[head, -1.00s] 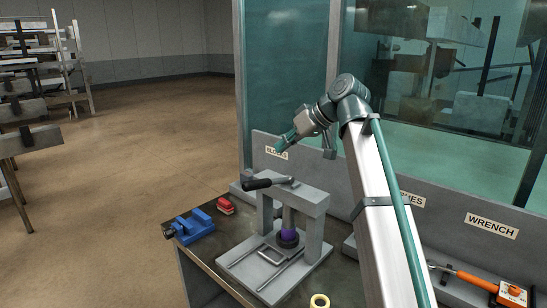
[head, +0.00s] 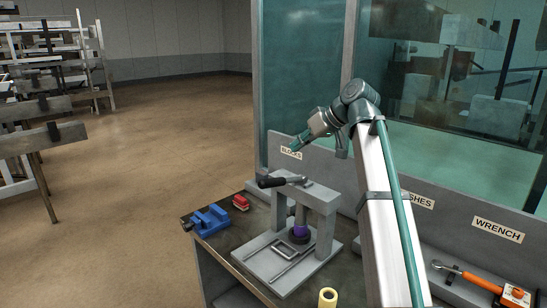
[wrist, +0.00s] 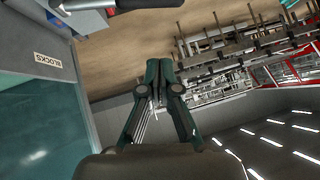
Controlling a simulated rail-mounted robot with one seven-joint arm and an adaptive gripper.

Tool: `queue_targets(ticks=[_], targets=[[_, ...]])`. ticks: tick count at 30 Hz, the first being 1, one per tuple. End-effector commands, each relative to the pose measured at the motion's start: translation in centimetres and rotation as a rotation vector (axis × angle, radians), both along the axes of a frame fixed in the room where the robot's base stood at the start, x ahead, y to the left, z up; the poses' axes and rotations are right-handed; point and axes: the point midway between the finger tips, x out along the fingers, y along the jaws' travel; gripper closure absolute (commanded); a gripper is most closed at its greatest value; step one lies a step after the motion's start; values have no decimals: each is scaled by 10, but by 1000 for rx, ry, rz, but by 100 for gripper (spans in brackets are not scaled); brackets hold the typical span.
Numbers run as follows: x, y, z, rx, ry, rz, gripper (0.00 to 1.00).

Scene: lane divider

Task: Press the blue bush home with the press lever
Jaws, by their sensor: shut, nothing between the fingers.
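The blue-purple bush (head: 301,231) sits on a dark round seat under the ram of the grey press (head: 325,200); how deep it sits cannot be told. The press lever (head: 271,182) has a black grip pointing left and lies about level across the top of the frame. My gripper (head: 296,147) is above and behind the lever, apart from it, pointing down and left. In the wrist view its teal fingers (wrist: 159,72) are together with nothing between them. A dark handle-like part shows at the top edge of the wrist view, probably the lever grip.
A blue vise-like block (head: 207,219) and a red block (head: 240,202) stand left of the press. A grey labelled panel (head: 350,190) and glass screen stand behind. An orange-handled wrench (head: 470,278) lies at right.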

Motion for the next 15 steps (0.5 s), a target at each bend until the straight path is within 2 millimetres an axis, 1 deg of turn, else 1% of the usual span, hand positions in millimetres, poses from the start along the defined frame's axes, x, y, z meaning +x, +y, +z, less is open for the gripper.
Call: queue_targets(ticks=[5, 15], targets=[[7, 17, -15, 0, 2, 2, 100], [29, 59, -59, -1, 3, 2, 100]])
